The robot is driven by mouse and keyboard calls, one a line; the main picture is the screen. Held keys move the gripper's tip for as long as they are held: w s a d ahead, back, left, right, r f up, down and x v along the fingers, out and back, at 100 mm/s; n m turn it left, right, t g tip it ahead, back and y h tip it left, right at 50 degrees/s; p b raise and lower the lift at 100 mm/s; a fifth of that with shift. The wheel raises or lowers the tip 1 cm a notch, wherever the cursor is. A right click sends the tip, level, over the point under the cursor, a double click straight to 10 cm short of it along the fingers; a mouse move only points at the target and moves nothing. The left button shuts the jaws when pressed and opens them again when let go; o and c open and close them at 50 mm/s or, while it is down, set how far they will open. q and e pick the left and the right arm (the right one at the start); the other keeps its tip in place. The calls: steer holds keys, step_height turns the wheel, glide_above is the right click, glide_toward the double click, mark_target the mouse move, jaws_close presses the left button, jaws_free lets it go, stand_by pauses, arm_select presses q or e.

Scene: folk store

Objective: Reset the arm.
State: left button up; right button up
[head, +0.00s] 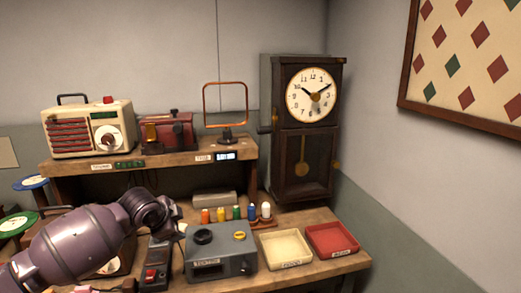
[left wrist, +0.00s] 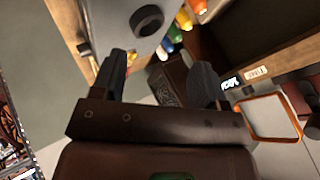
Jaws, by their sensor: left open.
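My left arm (head: 85,240) comes in from the lower left in the head view, over the left part of the workbench. Its wrist bends down behind the black device with a red button. In the left wrist view my left gripper (left wrist: 160,78) has its two dark fingers spread apart, with nothing held between them. A dark box-like thing lies in view beyond the fingers; I cannot tell how far. My right gripper is in neither view.
A grey box with a black knob (head: 222,252) stands right of my arm, with several coloured bottles behind it. A cream tray (head: 286,250) and a red tray (head: 332,239) lie further right. The shelf (head: 170,160) holds a radio (head: 88,128) and an orange frame (head: 226,84). A clock (head: 302,125) stands behind.

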arm_select(q)
steer(key=s+d+f+n+t+h, duration=0.4)
steer(key=s+d+f+n+t, duration=0.15)
steer(key=s, duration=0.25)
steer(key=s+a+f+n+y, duration=0.2)
steer(key=s+f, duration=0.4)
steer(key=s, duration=0.3)
steer(key=s+a+f+n+g+y, duration=0.1)
steer(key=s+a+f+n+y, duration=0.1)
steer(key=s+f, duration=0.4)
steer(key=s+a+f+n+y, duration=0.2)
steer(key=s+a+f+n, duration=0.2)
steer(key=s, duration=1)
step_height(320, 180, down, 3)
steer(key=shift+a+r, duration=0.1)
steer(key=shift+a, duration=0.75)
steer(key=shift+s+g, duration=0.1)
steer(key=shift+g, duration=0.15)
